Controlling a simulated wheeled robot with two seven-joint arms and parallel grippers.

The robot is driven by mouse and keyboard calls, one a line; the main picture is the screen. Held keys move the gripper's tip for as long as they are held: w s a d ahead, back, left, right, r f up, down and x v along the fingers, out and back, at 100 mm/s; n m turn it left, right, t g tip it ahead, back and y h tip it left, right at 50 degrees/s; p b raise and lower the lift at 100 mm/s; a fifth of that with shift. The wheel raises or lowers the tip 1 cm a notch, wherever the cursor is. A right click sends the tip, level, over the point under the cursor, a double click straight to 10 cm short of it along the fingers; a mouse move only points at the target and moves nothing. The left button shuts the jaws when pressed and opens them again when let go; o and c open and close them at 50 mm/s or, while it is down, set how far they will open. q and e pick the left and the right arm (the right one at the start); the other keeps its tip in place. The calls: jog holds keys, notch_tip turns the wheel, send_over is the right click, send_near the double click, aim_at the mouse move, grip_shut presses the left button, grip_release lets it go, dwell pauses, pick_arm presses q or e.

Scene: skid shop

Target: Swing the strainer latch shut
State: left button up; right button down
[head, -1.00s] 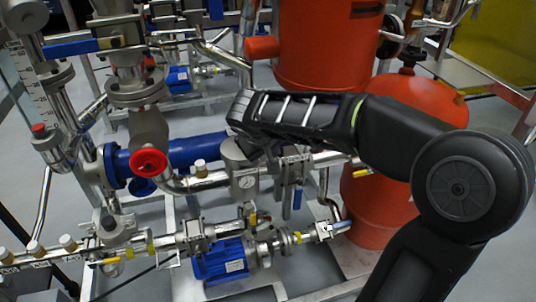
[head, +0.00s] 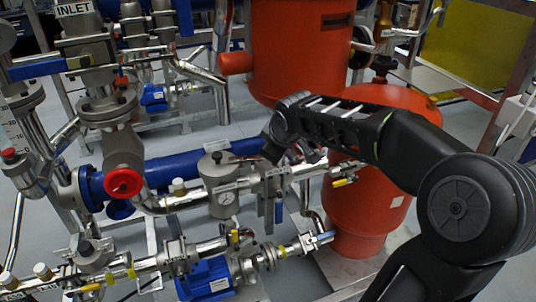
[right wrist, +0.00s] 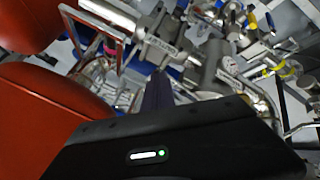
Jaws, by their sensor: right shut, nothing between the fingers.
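The strainer is a grey metal pot (head: 222,184) with a flat round lid and a dial gauge (head: 227,198) on its front, in the middle of the head view. A thin dark bar (head: 236,160) lies at the lid's right side; I take it for the latch, but cannot tell its exact position. My right gripper (head: 272,152) is just right of the lid, apparently apart from it. In the right wrist view its dark fingers (right wrist: 158,92) are together and empty, with the strainer (right wrist: 211,65) beyond to the right. My left gripper is not in view.
An orange-red tank (head: 365,205) stands right of the strainer, below my forearm. A red handwheel (head: 123,182) is to the left. A blue pump motor (head: 205,280) and pipes with yellow-handled valves lie below. Pipework crowds the strainer closely.

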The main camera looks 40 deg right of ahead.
jog(key=shift+w+d+b, duration=0.3)
jog(key=shift+w+d, duration=0.35)
jog(key=shift+d, duration=0.3)
jog(key=shift+w+d+r, duration=0.1)
jog(key=shift+d+r, duration=0.05)
jog(key=shift+r, duration=0.1)
